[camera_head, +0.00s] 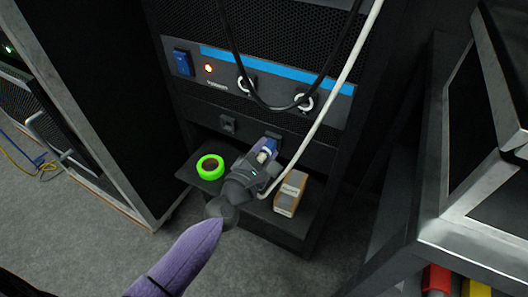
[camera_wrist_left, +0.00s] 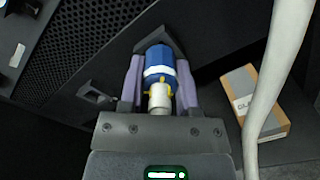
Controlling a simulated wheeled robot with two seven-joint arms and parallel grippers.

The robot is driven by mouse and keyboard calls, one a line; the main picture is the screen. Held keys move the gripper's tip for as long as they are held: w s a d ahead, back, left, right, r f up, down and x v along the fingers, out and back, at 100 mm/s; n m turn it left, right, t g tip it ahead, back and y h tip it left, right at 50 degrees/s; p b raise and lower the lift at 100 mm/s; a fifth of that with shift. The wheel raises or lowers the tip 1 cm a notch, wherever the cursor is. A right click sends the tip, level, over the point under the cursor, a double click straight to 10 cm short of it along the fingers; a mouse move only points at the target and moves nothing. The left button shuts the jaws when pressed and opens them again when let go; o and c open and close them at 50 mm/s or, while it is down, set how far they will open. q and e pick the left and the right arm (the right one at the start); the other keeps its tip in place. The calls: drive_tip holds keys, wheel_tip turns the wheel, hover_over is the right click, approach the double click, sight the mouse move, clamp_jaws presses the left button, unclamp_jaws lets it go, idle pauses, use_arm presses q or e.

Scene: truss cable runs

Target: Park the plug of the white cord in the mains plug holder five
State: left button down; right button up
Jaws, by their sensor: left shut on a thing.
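The plug of the white cord (camera_head: 267,149) is blue with a white ring and a pale rear end; the left wrist view shows it too (camera_wrist_left: 159,66). My left gripper (camera_head: 265,152) is shut on it, with one purple finger on each side. The plug's front end is at a dark square holder (camera_wrist_left: 163,37) on the lower rack panel; how deep it sits is hidden. No number is readable on the holder. The white cord (camera_head: 331,97) hangs from above and loops below the gripper. My right gripper is not in view.
Another dark holder (camera_head: 228,124) is left of the plug and looks empty. A green tape roll (camera_head: 201,171) and a cardboard box (camera_head: 291,193) lie on the shelf below. A black cable (camera_head: 240,60) loops in front of the upper panel.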

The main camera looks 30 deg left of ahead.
use_arm(q)
drive_tip(key=shift+w, duration=0.1)
idle(0.5)
drive_tip(key=shift+c, duration=1.2)
unclamp_jaws()
drive_tip(key=shift+s+a, duration=0.1)
drive_tip(key=shift+s, duration=2.4)
drive_tip(key=shift+s, duration=0.1)
